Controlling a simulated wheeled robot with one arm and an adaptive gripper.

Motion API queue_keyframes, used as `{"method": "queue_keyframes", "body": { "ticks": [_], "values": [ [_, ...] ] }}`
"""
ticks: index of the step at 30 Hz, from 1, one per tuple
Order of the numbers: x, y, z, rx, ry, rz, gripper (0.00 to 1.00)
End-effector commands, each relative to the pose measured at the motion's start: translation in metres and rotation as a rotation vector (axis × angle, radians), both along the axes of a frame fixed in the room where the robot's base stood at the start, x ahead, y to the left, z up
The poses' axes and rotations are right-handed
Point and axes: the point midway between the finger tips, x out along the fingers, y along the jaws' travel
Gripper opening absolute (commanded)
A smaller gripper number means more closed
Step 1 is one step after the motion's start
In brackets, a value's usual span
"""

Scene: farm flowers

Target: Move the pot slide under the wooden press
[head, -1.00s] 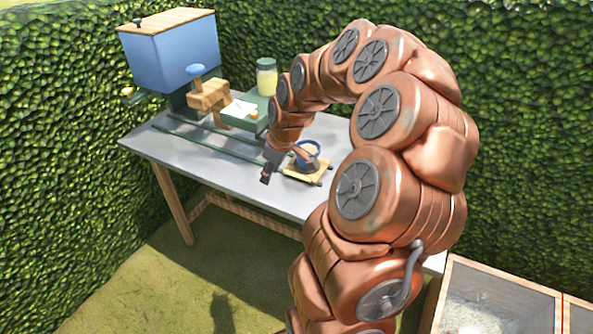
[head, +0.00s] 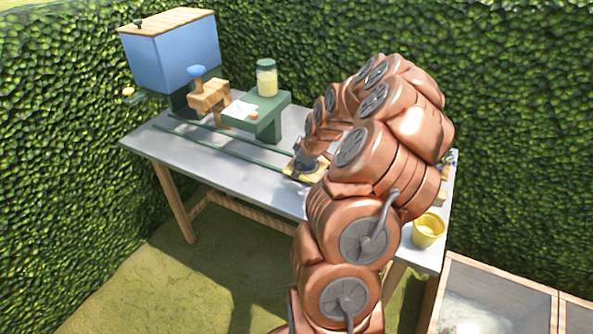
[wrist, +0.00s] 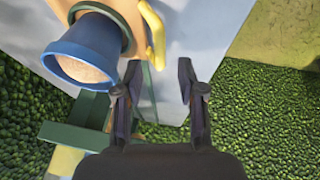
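The pot slide (head: 317,174) is a small yellow tray on the table, at the right end of the green rails. In the wrist view a blue pot (wrist: 84,50) with brown soil stands on it, and a yellow handle (wrist: 154,35) sticks out at its side. The pot is hidden behind my wrist in the head view. The wooden press (head: 209,96), with a blue knob on top, stands at the left end of the rails. My gripper (wrist: 160,88) is open and empty, close beside the slide; the handle is beyond the fingertips, slightly left of centre.
Green rails (head: 225,148) run along the grey table (head: 165,150) towards the press. A green stand (head: 268,118) with a jar (head: 266,78) and paper is behind them. A blue hopper (head: 172,60) is at far left, a yellow bucket (head: 428,231) at right.

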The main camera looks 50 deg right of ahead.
Motion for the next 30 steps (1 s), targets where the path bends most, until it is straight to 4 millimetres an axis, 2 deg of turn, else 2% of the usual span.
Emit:
{"method": "queue_keyframes", "body": {
  "ticks": [10, 22, 30],
  "values": [
    [0.014, -0.001, -0.029, 0.001, 0.002, 0.001, 0.39],
    [0.017, -0.002, -0.035, -0.002, -0.003, 0.0, 0.39],
    [0.017, -0.002, -0.035, -0.002, -0.002, 0.0, 0.12]
  ]
}}
